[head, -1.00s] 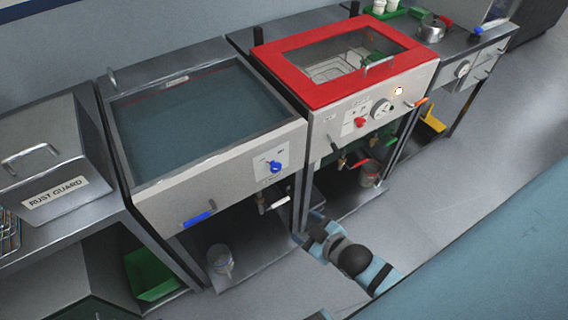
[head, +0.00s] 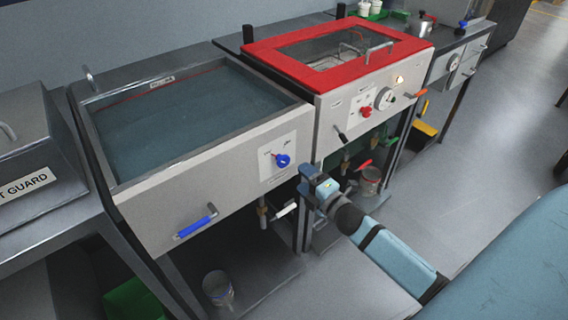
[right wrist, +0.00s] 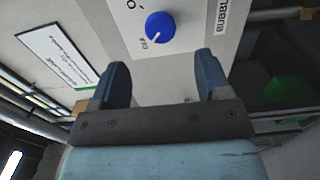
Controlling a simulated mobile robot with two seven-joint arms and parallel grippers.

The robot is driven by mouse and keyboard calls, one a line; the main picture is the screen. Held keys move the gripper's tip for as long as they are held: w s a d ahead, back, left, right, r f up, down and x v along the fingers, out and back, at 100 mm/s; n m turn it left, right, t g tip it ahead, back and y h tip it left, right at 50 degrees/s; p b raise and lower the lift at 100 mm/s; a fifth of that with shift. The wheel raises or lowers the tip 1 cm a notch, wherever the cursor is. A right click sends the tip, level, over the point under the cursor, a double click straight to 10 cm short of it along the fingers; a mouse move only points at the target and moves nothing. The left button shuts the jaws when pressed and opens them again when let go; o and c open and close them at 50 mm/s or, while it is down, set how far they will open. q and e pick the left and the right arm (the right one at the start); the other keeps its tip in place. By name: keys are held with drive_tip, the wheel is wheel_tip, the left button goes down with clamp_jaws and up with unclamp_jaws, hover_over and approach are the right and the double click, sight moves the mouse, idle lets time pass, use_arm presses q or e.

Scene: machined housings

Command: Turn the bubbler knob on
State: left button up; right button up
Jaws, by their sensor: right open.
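The blue bubbler knob (head: 283,160) is on a small white plate at the right end of the front panel of the water-filled tank (head: 205,165). In the right wrist view the knob (right wrist: 159,27) shows close up, beside a label partly reading "BUBBL". My right gripper (head: 308,174) is just right of and below the knob in the head view. In the right wrist view its two fingers (right wrist: 160,75) are apart with nothing between them, and the knob lies beyond the fingertips, apart from them. My left gripper is not in view.
A blue-handled lever (head: 196,226) sticks out from the same panel. A valve with a white handle (head: 285,211) is under the tank. A red-framed tank (head: 290,66) with a red knob (head: 366,112) stands to the right. The floor in front is clear.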

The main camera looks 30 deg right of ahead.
sight(285, 163)
drive_tip(key=w, duration=0.9)
drive_tip(key=shift+w+a+b, duration=0.1)
drive_tip(key=shift+a+b, duration=0.2)
drive_tip(key=shift+a, duration=0.1)
drive_tip(key=c, duration=0.9)
